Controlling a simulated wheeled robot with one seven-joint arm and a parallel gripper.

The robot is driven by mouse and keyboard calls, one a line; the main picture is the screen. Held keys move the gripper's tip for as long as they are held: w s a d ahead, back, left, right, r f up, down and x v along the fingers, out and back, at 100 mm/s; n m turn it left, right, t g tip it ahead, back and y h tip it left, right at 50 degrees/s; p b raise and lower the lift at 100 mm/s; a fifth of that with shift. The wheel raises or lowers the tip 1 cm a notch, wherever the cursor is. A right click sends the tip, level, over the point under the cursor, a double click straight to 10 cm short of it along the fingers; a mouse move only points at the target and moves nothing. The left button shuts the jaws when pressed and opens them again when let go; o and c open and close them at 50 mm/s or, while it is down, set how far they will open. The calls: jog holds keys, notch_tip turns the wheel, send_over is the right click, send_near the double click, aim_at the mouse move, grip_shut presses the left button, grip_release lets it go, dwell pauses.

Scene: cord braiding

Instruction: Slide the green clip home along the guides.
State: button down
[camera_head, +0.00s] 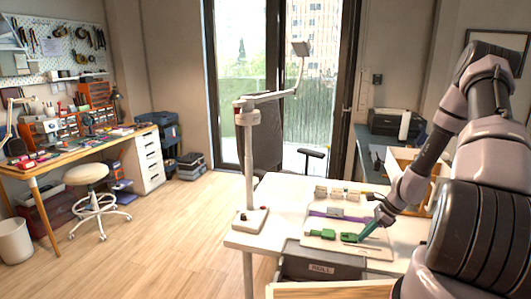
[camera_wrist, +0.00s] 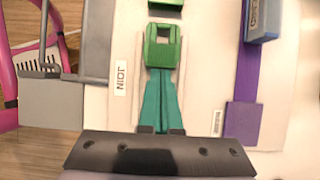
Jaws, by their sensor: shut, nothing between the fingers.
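A green clip piece (camera_wrist: 163,50) with a rectangular opening lies on the pale board (camera_wrist: 200,90), beside a label reading JOIN. It also shows in the head view (camera_head: 348,238). A second green piece (camera_wrist: 165,3) lies ahead of it, cut off by the top edge of the wrist view. It shows to the left in the head view (camera_head: 324,234), with a small gap between the two. My gripper (camera_wrist: 159,72) has teal fingers, shut together and empty. Their tips are right at the near end of the clip; I cannot tell whether they touch. In the head view my gripper (camera_head: 362,237) reaches in from the right.
A purple strip (camera_wrist: 242,122) with a blue-grey block (camera_wrist: 263,20) lies to the right in the wrist view. A grey bracket (camera_wrist: 52,100) stands to the left. Several small blocks (camera_head: 340,194) line the back of the white table (camera_head: 265,240). A lamp post (camera_head: 249,170) rises at its left.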

jog(key=shift+w+a, duration=0.2)
jog(key=shift+a, duration=0.55)
jog(key=shift+w+a, duration=0.25)
jog(key=shift+a, duration=0.5)
jog(key=shift+w+a, duration=0.2)
jog(key=shift+a, duration=0.55)
jog(key=shift+v, duration=2.95)
jog(key=shift+f, duration=0.1)
jog(key=shift+d+r, duration=0.1)
jog(key=shift+r, duration=0.1)
notch_tip(320, 180, up, 12)
jog(key=w+a+n+h, duration=0.1)
jog(key=n, duration=0.3)
notch_tip(320, 180, up, 15)
jog(key=n+t+h, duration=0.1)
jog(key=n+t, duration=0.1)
jog(key=n, duration=0.3)
send_over(347, 236)
jog(key=s, duration=0.3)
jog(key=s+a+r+n+t, duration=0.1)
jog(key=s+r+n, duration=0.3)
jog(key=s+r, duration=0.4)
jog(key=s+a+r+n+t+h, duration=0.1)
jog(key=s+a+r+n+t, duration=0.1)
jog(key=s+r, duration=0.7)
jog(key=shift+s+a+r+n+t+h, duration=0.3)
jog(key=shift+s+a+n, duration=0.5)
jog(key=shift+s+n, duration=0.3)
